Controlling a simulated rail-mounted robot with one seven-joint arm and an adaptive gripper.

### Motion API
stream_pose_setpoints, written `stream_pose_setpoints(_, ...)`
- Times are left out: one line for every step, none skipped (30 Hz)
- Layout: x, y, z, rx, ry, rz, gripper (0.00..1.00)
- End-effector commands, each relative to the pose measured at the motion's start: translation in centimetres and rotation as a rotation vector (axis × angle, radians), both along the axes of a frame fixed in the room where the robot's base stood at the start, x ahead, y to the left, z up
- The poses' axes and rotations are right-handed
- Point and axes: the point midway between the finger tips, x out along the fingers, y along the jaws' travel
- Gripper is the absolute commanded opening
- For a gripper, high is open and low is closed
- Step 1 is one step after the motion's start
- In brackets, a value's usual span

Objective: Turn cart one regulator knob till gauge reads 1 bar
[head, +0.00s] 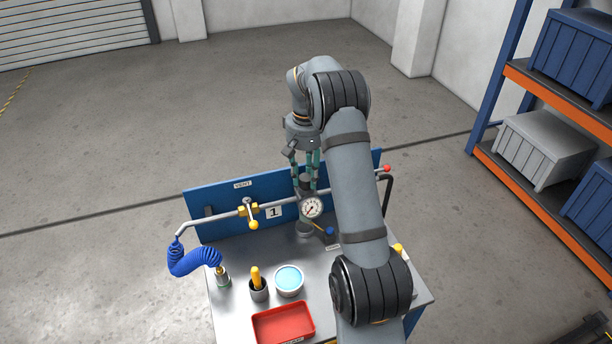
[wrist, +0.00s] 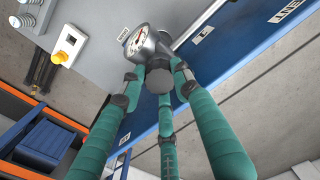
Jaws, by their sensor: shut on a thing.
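The cart one regulator (head: 306,228) stands on the pipe in front of the blue panel, to the right of the plate marked 1 (head: 273,212). Its round white gauge (head: 312,207) faces the head camera; the needle is too small to read exactly. The gauge also shows, at a slant, in the wrist view (wrist: 137,41). My gripper (head: 307,184) comes down from above with its teal fingers around the grey regulator knob (wrist: 158,80). In the wrist view my gripper (wrist: 157,82) has three fingers closed about the knob, which partly hide it.
A yellow-handled valve (head: 248,211) and a blue coiled hose (head: 190,261) are on the left. Shelving (head: 540,200) is at right.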

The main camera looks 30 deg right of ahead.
Motion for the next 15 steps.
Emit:
stream_pose_setpoints(0.04,-0.02,-0.14,0.000,-0.002,-0.025,0.05)
stream_pose_setpoints(0.05,0.01,-0.15,0.000,-0.002,-0.042,0.05)
stream_pose_setpoints(0.07,0.05,-0.17,0.000,-0.002,-0.069,0.05)
stream_pose_setpoints(0.06,0.02,-0.19,0.000,-0.002,-0.090,0.05)
stream_pose_setpoints(0.05,0.00,-0.20,0.000,-0.002,-0.115,0.05)
stream_pose_setpoints(0.05,0.03,-0.20,0.001,-0.001,-0.147,0.05)
stream_pose_setpoints(0.06,0.05,-0.20,0.000,-0.002,-0.171,0.05)
stream_pose_setpoints(0.06,0.02,-0.20,0.000,-0.002,-0.197,0.05)
stream_pose_setpoints(0.07,-0.01,-0.19,-0.001,-0.003,-0.232,0.05)
stream_pose_setpoints(0.07,-0.01,-0.19,-0.001,-0.003,-0.259,0.05)
stream_pose_setpoints(0.06,0.00,-0.19,0.000,-0.002,-0.285,0.05)
stream_pose_setpoints(0.05,0.03,-0.18,-0.001,-0.002,-0.320,0.05)
stream_pose_setpoints(0.04,0.01,-0.18,-0.001,-0.002,-0.346,0.05)
stream_pose_setpoints(0.03,-0.03,-0.19,-0.001,-0.002,-0.373,0.05)
stream_pose_setpoints(0.04,-0.01,-0.19,-0.002,-0.002,-0.406,0.05)
